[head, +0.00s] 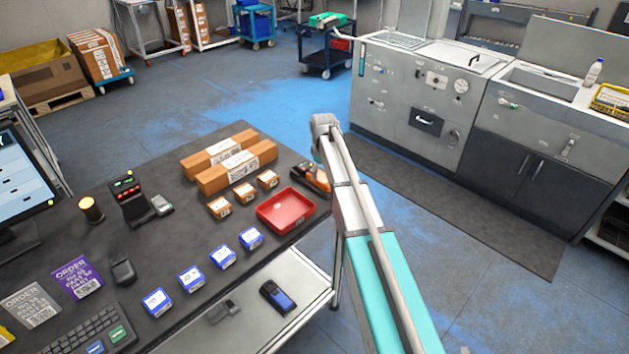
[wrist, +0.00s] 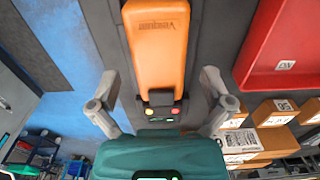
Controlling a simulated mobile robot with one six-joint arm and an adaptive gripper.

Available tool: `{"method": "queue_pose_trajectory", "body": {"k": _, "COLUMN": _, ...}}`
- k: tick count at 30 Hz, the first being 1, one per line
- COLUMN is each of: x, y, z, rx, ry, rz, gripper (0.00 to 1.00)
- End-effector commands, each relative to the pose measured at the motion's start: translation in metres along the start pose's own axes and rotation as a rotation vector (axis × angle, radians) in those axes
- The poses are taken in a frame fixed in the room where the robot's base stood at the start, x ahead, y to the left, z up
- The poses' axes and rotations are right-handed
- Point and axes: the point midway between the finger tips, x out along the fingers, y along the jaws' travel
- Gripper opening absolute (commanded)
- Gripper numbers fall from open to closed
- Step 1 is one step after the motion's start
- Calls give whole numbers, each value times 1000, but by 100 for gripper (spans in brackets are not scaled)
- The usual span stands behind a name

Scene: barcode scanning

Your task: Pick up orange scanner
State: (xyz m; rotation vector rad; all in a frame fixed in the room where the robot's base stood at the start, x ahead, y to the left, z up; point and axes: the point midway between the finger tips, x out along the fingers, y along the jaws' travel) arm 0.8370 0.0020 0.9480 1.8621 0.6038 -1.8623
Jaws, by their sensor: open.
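The orange scanner (wrist: 158,45) lies on the dark table in the wrist view, its orange handle pointing up the picture. Its dark neck has small red and yellow buttons. In the head view the scanner (head: 321,181) shows at the table's right edge, partly hidden by my arm. My gripper (wrist: 158,95) is open, with one finger on each side of the scanner's neck. I see a gap between each finger and the scanner. A teal body with a lit display fills the bottom of the wrist view and hides what lies behind it.
A red tray (head: 286,210) stands close beside the scanner. Small brown boxes (head: 244,192) and two long cartons (head: 237,172) lie nearby. Blue-white boxes (head: 222,257), a keyboard (head: 88,335) and a dark terminal (head: 130,200) are farther left. The table's right edge is close to the scanner.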

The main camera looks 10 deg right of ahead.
Motion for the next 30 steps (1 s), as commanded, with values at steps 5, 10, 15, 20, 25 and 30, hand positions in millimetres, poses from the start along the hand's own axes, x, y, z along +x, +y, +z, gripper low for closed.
{"method": "queue_pose_trajectory", "body": {"k": 5, "x": 18, "y": 0, "z": 1, "rx": 0, "ry": 0, "rz": 0, "gripper": 100}}
{"method": "queue_pose_trajectory", "body": {"k": 10, "x": 26, "y": 0, "z": 1, "rx": 0, "ry": 0, "rz": 0, "gripper": 100}}
{"method": "queue_pose_trajectory", "body": {"k": 15, "x": 28, "y": 0, "z": 1, "rx": 0, "ry": 0, "rz": 0, "gripper": 100}}
{"method": "queue_pose_trajectory", "body": {"k": 20, "x": 28, "y": 0, "z": 1, "rx": 0, "ry": 0, "rz": 0, "gripper": 100}}
{"method": "queue_pose_trajectory", "body": {"k": 25, "x": 28, "y": 0, "z": 1, "rx": 0, "ry": 0, "rz": 0, "gripper": 100}}
{"method": "queue_pose_trajectory", "body": {"k": 30, "x": 28, "y": 0, "z": 1, "rx": 0, "ry": 0, "rz": 0, "gripper": 100}}
